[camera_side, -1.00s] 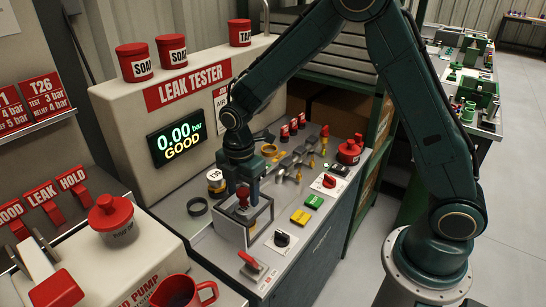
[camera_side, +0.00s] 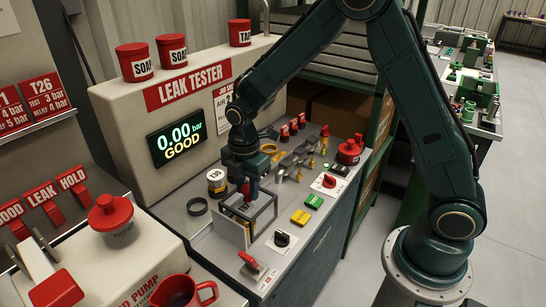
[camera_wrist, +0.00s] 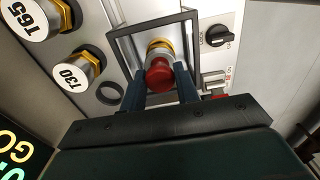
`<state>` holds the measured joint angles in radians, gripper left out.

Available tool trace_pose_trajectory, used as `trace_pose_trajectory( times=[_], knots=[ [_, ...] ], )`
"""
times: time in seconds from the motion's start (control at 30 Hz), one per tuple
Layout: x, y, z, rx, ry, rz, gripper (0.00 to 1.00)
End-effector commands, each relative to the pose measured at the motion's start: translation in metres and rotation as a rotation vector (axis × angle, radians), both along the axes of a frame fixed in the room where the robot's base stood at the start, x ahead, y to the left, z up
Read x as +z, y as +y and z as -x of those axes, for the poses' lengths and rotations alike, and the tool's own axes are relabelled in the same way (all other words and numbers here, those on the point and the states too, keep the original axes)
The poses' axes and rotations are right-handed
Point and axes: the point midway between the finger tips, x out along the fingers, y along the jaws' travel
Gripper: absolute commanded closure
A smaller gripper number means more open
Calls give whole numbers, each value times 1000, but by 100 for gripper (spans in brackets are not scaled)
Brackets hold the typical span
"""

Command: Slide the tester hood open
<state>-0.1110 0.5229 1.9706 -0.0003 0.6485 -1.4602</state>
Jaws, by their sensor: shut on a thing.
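The tester hood (camera_side: 272,222) is a dark-edged, see-through box on the bench top in front of the leak tester (camera_side: 130,110). In the wrist view its dark frame (camera_wrist: 112,38) surrounds a red knob (camera_wrist: 158,76) with a brass-coloured ring behind it. My gripper (camera_side: 249,188) is at the hood's top, its two blue fingers pointing down. In the wrist view my gripper (camera_wrist: 160,88) has a finger on each side of the red knob, shut on it. How the knob joins the hood is hidden.
A black rotary switch (camera_side: 282,238), green and yellow blocks (camera_side: 301,217) and a red lever (camera_side: 251,262) lie right and in front. Small fittings are behind.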

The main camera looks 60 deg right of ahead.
Motion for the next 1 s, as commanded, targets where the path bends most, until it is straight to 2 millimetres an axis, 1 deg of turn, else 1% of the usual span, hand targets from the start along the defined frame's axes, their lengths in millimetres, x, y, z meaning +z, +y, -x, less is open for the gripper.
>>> trace_pose_trajectory(
  times=[0.33,0.8,1.0],
  knots=[
    [1,-17,0,-2,-1,1,82],
    [1,-19,0,-1,-2,1,82],
    [1,-26,-1,-2,-2,1,82]
  ],
)
